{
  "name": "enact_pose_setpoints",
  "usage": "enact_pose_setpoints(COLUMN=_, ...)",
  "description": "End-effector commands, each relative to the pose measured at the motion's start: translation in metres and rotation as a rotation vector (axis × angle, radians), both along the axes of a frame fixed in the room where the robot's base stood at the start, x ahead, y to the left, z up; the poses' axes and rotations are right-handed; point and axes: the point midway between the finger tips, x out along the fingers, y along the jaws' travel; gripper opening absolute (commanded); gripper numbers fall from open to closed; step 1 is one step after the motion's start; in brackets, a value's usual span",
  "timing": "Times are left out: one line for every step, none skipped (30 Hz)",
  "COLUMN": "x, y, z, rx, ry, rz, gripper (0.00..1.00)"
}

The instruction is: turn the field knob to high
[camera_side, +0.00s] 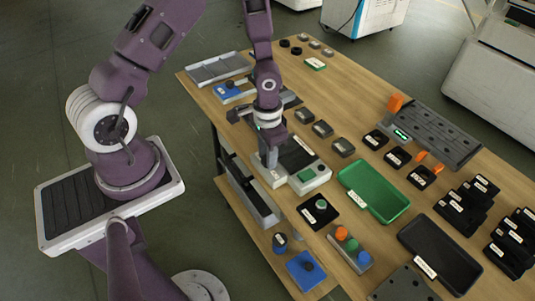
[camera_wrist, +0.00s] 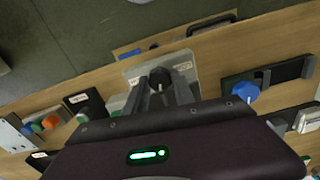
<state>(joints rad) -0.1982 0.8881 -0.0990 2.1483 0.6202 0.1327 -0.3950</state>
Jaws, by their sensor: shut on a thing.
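My gripper (camera_wrist: 160,92) points down at a black round knob (camera_wrist: 159,76) on a light grey panel (camera_wrist: 139,72) in the wrist view. Its two fingers stand on either side of the knob and are shut on it. A small pale mark shows on the knob. The panel has small white labels, too small to read. In the side view my gripper (camera_side: 269,159) is over the light grey panel (camera_side: 272,180) near the table's front edge, and the fingers and arm hide the knob there.
A light box with a green knob (camera_side: 307,175) is right beside the panel. A green tray (camera_side: 373,192) lies further right. A blue knob (camera_wrist: 246,92) on a black block is to the right in the wrist view. Several small black blocks crowd the table's right.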

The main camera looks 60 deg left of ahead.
Motion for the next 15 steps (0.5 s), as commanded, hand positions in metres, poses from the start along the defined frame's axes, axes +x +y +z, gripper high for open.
enact_pose_setpoints(x=0.0008, y=0.0003, z=0.0006, rx=0.001, ry=-0.002, rz=-0.037, gripper=0.00)
enact_pose_setpoints(x=0.0009, y=0.0003, z=0.0007, rx=0.001, ry=-0.002, rz=-0.061, gripper=0.00)
enact_pose_setpoints(x=0.0009, y=0.0002, z=0.0007, rx=0.001, ry=-0.002, rz=-0.095, gripper=0.00)
enact_pose_setpoints(x=0.0009, y=0.0002, z=0.0007, rx=0.001, ry=-0.002, rz=-0.120, gripper=0.00)
enact_pose_setpoints(x=0.0010, y=0.0002, z=0.0007, rx=0.001, ry=-0.003, rz=-0.144, gripper=0.00)
enact_pose_setpoints(x=0.0010, y=0.0001, z=0.0007, rx=0.001, ry=-0.003, rz=-0.174, gripper=0.00)
enact_pose_setpoints(x=0.0011, y=0.0000, z=0.0007, rx=0.001, ry=-0.003, rz=-0.196, gripper=0.00)
enact_pose_setpoints(x=0.0011, y=0.0000, z=0.0008, rx=0.001, ry=-0.003, rz=-0.215, gripper=0.00)
enact_pose_setpoints(x=0.0012, y=-0.0001, z=0.0008, rx=0.001, ry=-0.003, rz=-0.241, gripper=0.00)
enact_pose_setpoints(x=0.0012, y=-0.0001, z=0.0008, rx=0.000, ry=-0.004, rz=-0.260, gripper=0.00)
enact_pose_setpoints(x=0.0013, y=-0.0001, z=0.0008, rx=0.000, ry=-0.004, rz=-0.278, gripper=0.00)
enact_pose_setpoints(x=0.0013, y=-0.0002, z=0.0008, rx=0.000, ry=-0.004, rz=-0.300, gripper=0.00)
enact_pose_setpoints(x=0.0013, y=-0.0002, z=0.0008, rx=0.000, ry=-0.004, rz=-0.315, gripper=0.00)
enact_pose_setpoints(x=0.0013, y=-0.0002, z=0.0008, rx=0.000, ry=-0.004, rz=-0.328, gripper=0.00)
enact_pose_setpoints(x=0.0013, y=-0.0002, z=0.0008, rx=0.000, ry=-0.004, rz=-0.345, gripper=0.00)
